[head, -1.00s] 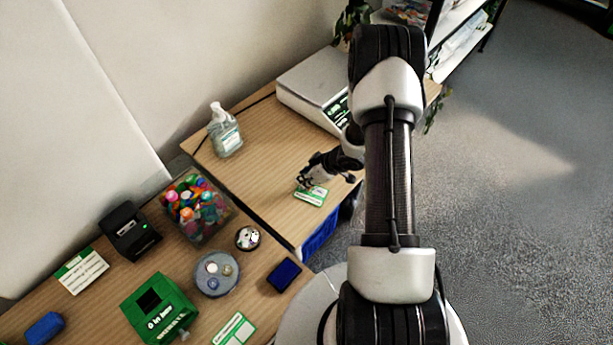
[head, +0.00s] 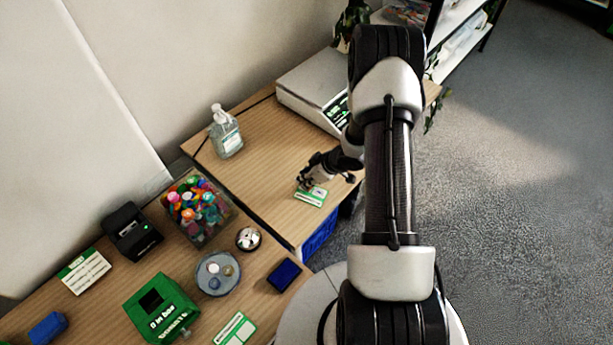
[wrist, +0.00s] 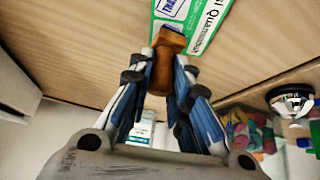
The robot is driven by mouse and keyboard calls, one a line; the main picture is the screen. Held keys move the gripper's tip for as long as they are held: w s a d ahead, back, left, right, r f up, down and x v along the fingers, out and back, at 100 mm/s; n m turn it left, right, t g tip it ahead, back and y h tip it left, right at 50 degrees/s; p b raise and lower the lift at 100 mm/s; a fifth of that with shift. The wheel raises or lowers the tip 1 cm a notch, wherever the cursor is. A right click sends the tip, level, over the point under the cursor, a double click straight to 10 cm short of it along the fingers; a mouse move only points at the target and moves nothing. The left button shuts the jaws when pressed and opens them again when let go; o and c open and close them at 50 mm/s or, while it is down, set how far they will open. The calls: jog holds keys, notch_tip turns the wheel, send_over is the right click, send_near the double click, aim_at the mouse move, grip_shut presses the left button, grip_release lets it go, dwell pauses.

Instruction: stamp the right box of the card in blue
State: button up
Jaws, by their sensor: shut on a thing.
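My gripper (head: 308,182) is low over the far table, above a green-and-white card (head: 311,196). In the wrist view the gripper (wrist: 166,68) is shut on the brown wooden handle of a stamp (wrist: 164,62). The card (wrist: 200,30) lies beyond the stamp, cut off by the top edge. A blue printed mark shows on it, but I cannot tell which box it is in. The stamp's face is hidden, and I cannot tell whether it touches the card. A dark blue ink pad (head: 284,275) lies on the near table.
A second green-and-white card (head: 235,329) lies at the near table's edge. A round grey tray (head: 205,287), a green box (head: 160,308), a tub of colourful caps (head: 198,208) and a black device (head: 133,231) stand nearby. A pump bottle (head: 226,135) and a scale (head: 312,85) stand on the far table.

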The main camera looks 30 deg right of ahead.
jog(key=shift+r+p, duration=2.95)
jog(key=shift+r, duration=0.2)
jog(key=shift+f, duration=0.1)
